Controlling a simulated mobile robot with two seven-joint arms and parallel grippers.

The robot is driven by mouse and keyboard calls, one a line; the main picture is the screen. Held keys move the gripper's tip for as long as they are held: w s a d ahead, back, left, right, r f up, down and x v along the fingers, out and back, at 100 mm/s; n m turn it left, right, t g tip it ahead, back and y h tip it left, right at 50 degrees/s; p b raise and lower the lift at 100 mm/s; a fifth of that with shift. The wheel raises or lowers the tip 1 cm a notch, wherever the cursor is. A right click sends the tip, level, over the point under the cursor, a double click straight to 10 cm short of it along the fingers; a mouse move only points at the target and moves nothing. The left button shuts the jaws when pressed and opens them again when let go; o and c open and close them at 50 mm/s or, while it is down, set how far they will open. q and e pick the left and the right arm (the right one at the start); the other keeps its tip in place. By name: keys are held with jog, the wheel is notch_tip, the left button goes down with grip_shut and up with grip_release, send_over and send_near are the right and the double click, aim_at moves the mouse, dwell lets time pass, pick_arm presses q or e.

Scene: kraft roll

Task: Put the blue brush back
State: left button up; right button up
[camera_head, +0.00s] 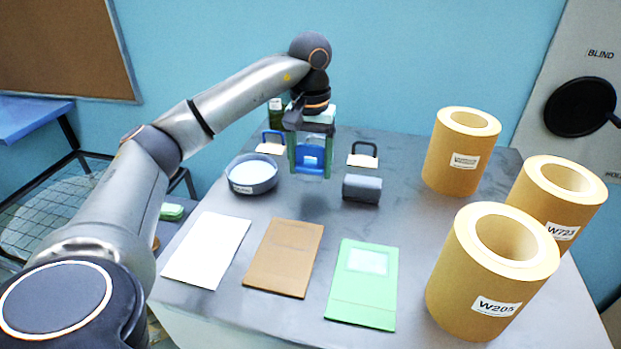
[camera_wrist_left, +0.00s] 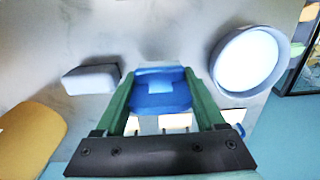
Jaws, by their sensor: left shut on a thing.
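My left gripper (camera_head: 310,172) has green fingers and is shut on the blue brush (camera_head: 311,152), holding it above the back middle of the grey table. In the left wrist view the blue brush (camera_wrist_left: 160,95) sits between the two fingers. A blue upright holder (camera_head: 273,138) with a white label card stands left of the gripper at the back. A dark upright holder (camera_head: 364,149) with a card stands to the right. The gripper partly hides the brush, and its lower end is not clear. My right gripper is not in view.
A grey block (camera_head: 362,188) lies just right of the gripper and a round grey-blue bowl (camera_head: 252,182) stands left. White, brown and green sheets (camera_head: 362,300) lie in front. Several large kraft rolls (camera_head: 492,270) fill the right side. A green bottle (camera_head: 276,108) stands behind.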

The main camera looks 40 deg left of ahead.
aim_at(311, 176)
pick_arm(q)
jog(key=shift+w+a+f, duration=0.1)
jog(key=shift+w+f, duration=0.05)
jog(key=shift+f, duration=0.8)
jog(key=shift+w+a+f, duration=0.1)
jog(key=shift+f, duration=0.8)
jog(key=shift+f, duration=0.2)
jog(key=o, duration=1.3)
jog(key=shift+r, duration=0.25)
notch_tip(311, 176, up, 6)
jog(key=shift+d, duration=0.1)
notch_tip(311, 176, up, 6)
jog(key=p, duration=0.3)
